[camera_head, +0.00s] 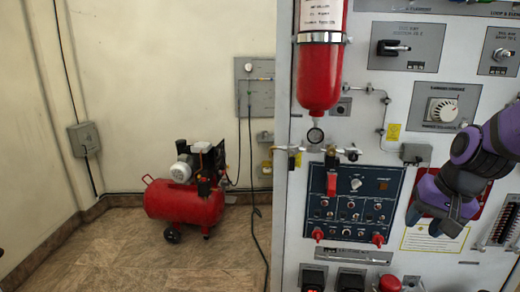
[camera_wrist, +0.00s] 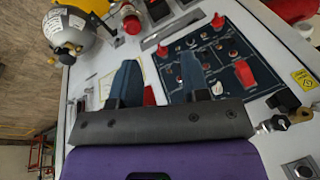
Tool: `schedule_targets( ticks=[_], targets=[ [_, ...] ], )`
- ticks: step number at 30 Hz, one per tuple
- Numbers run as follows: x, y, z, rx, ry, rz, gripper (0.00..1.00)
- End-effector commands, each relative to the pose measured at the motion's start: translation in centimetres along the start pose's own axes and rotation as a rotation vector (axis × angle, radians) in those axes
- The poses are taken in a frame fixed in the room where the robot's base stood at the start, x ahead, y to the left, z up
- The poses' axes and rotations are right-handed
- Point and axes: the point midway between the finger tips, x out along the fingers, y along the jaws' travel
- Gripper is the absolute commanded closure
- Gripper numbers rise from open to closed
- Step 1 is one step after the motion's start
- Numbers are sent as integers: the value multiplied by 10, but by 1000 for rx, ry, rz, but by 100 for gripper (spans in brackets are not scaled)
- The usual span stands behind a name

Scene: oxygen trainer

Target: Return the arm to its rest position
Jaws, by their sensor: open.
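My gripper (camera_head: 434,222) is at the right of the head view, in front of the grey-white trainer panel (camera_head: 384,75). It points down and left, to the right of the dark blue control panel (camera_head: 354,194). In the wrist view my gripper (camera_wrist: 158,75) shows two blue fingers spread apart with nothing between them. The dark blue panel with its switches and red knobs (camera_wrist: 212,58) lies beyond and to the right of the fingers. My purple arm comes in from the right edge in the head view.
A red cylinder (camera_head: 319,70) is mounted on the panel's left side. A white dial (camera_head: 444,110) and a lever switch (camera_head: 393,47) sit above my gripper. A red compressor (camera_head: 184,202) stands on the floor at left. The floor (camera_head: 130,255) in front of it is clear.

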Motion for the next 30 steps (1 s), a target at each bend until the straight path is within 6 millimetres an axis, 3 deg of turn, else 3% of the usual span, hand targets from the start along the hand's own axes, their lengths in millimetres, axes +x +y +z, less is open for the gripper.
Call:
schedule_targets(
  ticks=[6,15,21,30],
  targets=[
    [-55,-21,29,-189,61,-34,58],
    [-116,-34,79,-421,168,23,58],
    [-135,-36,100,-499,211,73,58],
    [-138,-36,104,-515,219,87,58]
  ],
)
